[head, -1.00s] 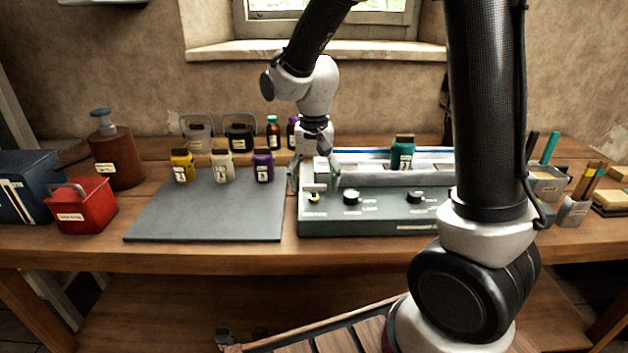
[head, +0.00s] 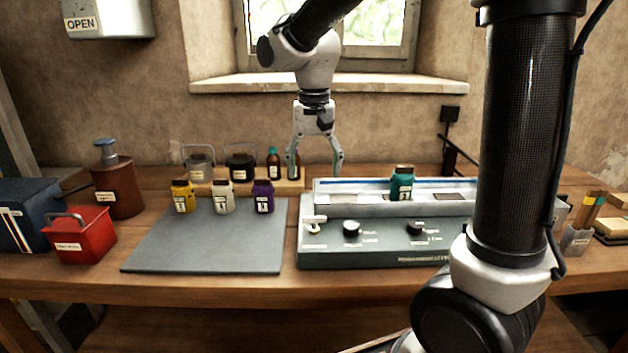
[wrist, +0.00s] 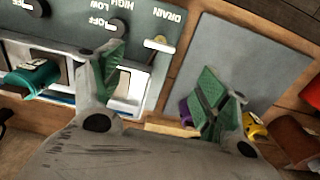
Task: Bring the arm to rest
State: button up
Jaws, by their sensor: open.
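My gripper (head: 315,168) hangs open and empty in the head view, fingers pointing down, above the back left end of the grey-green machine (head: 385,262). In the wrist view my gripper (wrist: 165,85) has its two green-padded fingers wide apart, with nothing between them. The machine panel (wrist: 75,15) with its knobs shows below it there. A teal bottle (head: 402,183) stands on the machine's top; it also shows in the wrist view (wrist: 35,77).
Yellow (head: 182,197), white (head: 223,198) and purple (head: 263,197) bottles stand along the back of a grey mat (head: 205,245). A red box (head: 80,237) and a brown pump bottle (head: 117,190) are at left. A pen holder (head: 577,238) is at right.

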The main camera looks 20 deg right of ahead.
dwell(0.5)
jog(key=s+d+r+n+t, duration=0.1)
jog(key=s+d+n+t, duration=0.1)
jog(key=s+d, duration=0.5)
jog(key=s+d+r+n+t, duration=0.1)
jog(key=s+d+r+t, duration=0.1)
jog(key=s+d, duration=0.5)
jog(key=s, duration=0.5)
jog(key=shift+s+d+n, duration=0.25)
jog(key=shift+n, duration=0.15)
dwell(0.4)
